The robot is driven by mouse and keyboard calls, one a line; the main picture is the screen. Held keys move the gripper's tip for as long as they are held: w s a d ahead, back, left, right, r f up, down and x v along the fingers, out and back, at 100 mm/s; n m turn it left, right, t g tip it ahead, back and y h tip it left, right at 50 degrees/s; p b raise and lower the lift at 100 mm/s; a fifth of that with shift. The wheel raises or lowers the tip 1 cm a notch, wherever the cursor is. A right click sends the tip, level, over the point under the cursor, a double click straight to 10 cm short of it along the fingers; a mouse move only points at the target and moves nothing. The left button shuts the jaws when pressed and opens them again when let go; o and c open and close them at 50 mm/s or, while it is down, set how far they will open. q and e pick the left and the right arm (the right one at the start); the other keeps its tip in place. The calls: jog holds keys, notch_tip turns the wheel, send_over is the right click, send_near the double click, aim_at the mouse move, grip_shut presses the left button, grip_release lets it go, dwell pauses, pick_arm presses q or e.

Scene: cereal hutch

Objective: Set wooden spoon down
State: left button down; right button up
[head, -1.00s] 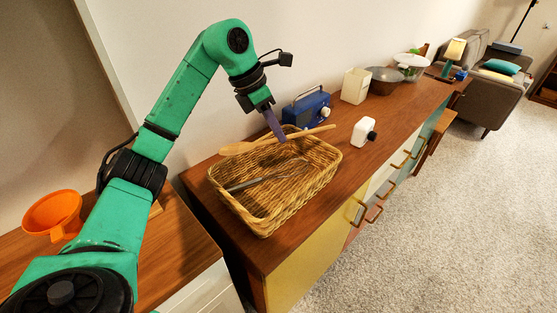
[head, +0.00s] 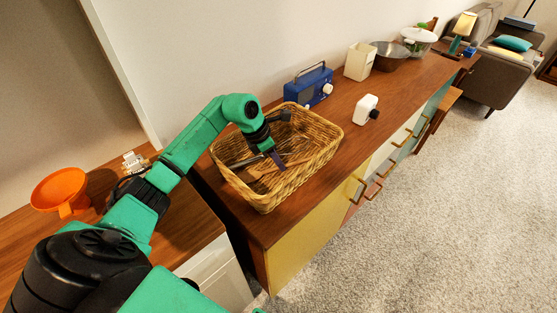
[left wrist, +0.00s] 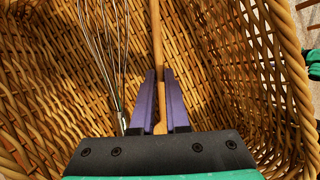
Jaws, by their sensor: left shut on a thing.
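The wicker basket (head: 285,190) sits on the wooden cabinet top. My left gripper (head: 278,160) reaches down inside it. In the left wrist view, the purple fingers of my left gripper (left wrist: 159,98) are shut on the wooden spoon (left wrist: 157,45) by its handle. The spoon is down inside the basket, and its far end runs out of the top of that view. I cannot tell whether it touches the basket floor. A wire whisk (left wrist: 112,60) lies beside the spoon on its left. My right gripper is not in view.
A blue radio (head: 308,86) stands behind the basket and a white bottle with a black cap (head: 365,109) to its right. A cream container (head: 359,60) and a dark bowl (head: 388,55) stand farther along. An orange funnel (head: 60,190) is on the left counter.

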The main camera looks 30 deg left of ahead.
pick_arm(q)
jog(key=shift+w+f, duration=0.1)
jog(key=shift+f, duration=0.15)
jog(key=c, duration=0.9)
grip_release()
jog(key=p+v, duration=0.6)
jog(key=v, duration=0.6)
jog(key=shift+r, duration=0.2)
